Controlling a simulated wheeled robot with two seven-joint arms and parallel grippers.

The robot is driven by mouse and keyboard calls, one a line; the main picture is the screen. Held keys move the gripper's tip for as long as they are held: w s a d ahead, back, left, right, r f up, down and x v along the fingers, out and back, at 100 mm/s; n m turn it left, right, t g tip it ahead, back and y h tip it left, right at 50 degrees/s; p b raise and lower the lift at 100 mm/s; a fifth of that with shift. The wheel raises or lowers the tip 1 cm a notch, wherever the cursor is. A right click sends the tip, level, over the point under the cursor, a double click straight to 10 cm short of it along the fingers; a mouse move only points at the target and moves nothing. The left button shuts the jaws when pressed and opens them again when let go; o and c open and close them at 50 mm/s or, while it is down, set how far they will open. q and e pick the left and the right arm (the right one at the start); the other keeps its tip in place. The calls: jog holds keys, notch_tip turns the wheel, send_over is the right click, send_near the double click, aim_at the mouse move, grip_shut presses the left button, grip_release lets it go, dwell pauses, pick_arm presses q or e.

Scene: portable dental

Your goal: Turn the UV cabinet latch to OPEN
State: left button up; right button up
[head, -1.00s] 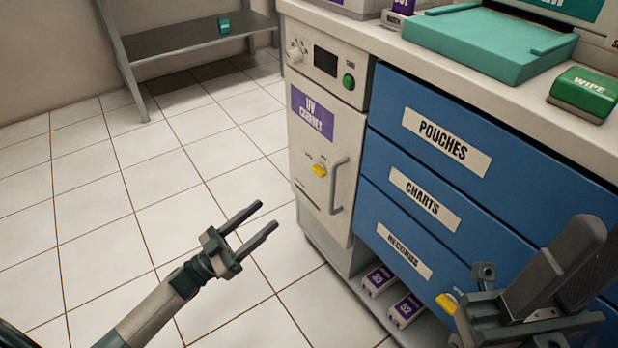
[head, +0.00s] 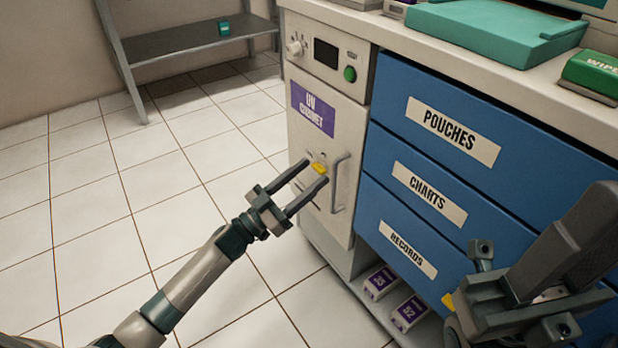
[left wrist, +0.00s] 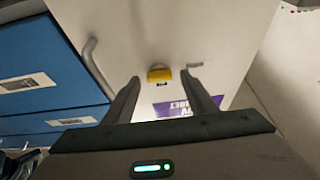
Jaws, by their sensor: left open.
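The UV cabinet (head: 304,150) is a white cabinet with a purple label, a closed door and a grey bar handle (head: 338,184). Its yellow latch (head: 319,169) sits on the door, left of the handle. In the left wrist view the latch (left wrist: 159,75) lies ahead, between the fingertips in the picture. My left gripper (head: 315,171) is open and empty, with its fingers pointing at the latch; I cannot tell that it touches. The latch's markings are too small to read. My right gripper (head: 545,270) is at the lower right, and its jaw opening is unclear.
Blue drawers marked POUCHES (head: 452,132), CHARTS and RECORDS stand right of the cabinet. Purple-and-white boxes (head: 380,282) sit on the low shelf beneath. A grey shelf unit (head: 190,42) stands at the back left. The tiled floor at left is clear.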

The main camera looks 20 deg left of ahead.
pick_arm(q)
jog(key=shift+w+d+r, duration=0.1)
jog(key=shift+w+d, duration=0.1)
jog(key=c, duration=1.1)
